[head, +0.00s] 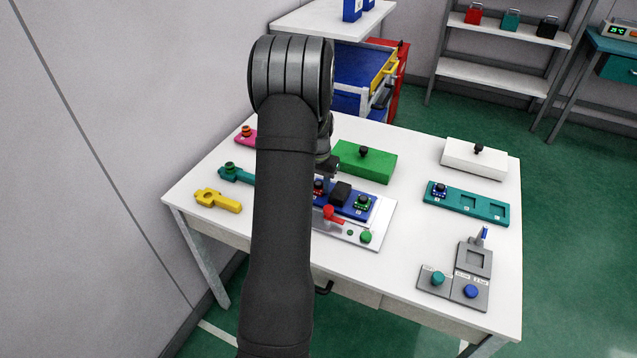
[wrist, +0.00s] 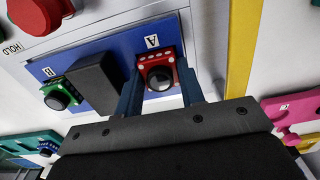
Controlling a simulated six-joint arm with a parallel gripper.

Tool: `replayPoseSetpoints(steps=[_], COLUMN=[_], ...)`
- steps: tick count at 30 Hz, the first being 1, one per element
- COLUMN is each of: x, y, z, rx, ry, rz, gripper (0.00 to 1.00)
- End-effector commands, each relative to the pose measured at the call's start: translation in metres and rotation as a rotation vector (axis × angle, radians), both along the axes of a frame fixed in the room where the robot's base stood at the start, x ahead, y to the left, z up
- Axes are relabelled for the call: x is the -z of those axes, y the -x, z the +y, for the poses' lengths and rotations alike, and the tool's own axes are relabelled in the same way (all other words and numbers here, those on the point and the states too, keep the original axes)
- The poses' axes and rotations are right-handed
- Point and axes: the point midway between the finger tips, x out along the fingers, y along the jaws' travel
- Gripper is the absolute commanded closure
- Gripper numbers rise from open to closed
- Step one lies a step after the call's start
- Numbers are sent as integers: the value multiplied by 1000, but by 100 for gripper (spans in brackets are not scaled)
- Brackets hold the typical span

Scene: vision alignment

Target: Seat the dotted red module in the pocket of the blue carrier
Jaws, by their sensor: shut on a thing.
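The blue carrier (wrist: 115,50) lies flat with pockets marked A and B; it also shows in the head view (head: 351,210). The red module (wrist: 158,66), with white dots along its edge and a round black knob, is at the A end. My gripper (wrist: 160,85) is shut on it, one finger on each side. In the head view the red module (head: 319,188) shows just right of my arm. I cannot tell whether it is fully down in the pocket. A green module (wrist: 63,92) sits at the B end, and a black block (wrist: 97,82) stands between them.
The carrier lies on a pale fixture plate (head: 378,232) with a red lever (head: 331,213) and green button (head: 366,237). A green block (head: 366,161) is behind. A teal carrier (head: 466,202) and grey station (head: 472,262) are right. Yellow (head: 217,200) and teal (head: 233,173) pieces are left.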

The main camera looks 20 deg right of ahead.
Motion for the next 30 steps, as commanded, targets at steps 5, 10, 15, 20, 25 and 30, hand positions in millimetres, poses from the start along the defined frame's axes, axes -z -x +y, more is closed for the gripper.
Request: replayPoseSetpoints(steps=[5, 10, 15, 20, 25, 30], x=[0, 3, 9, 15, 16, 12], y=[0, 0, 0, 1, 1, 2], z=[0, 0, 0, 0, 0, 0], rx=[0, 0, 0, 0, 0, -1], ry=[1, 1, 1, 0, -1, 0], rz=[-2, -2, -1, 0, 1, 1], gripper=[87, 87, 87, 87, 46, 45])
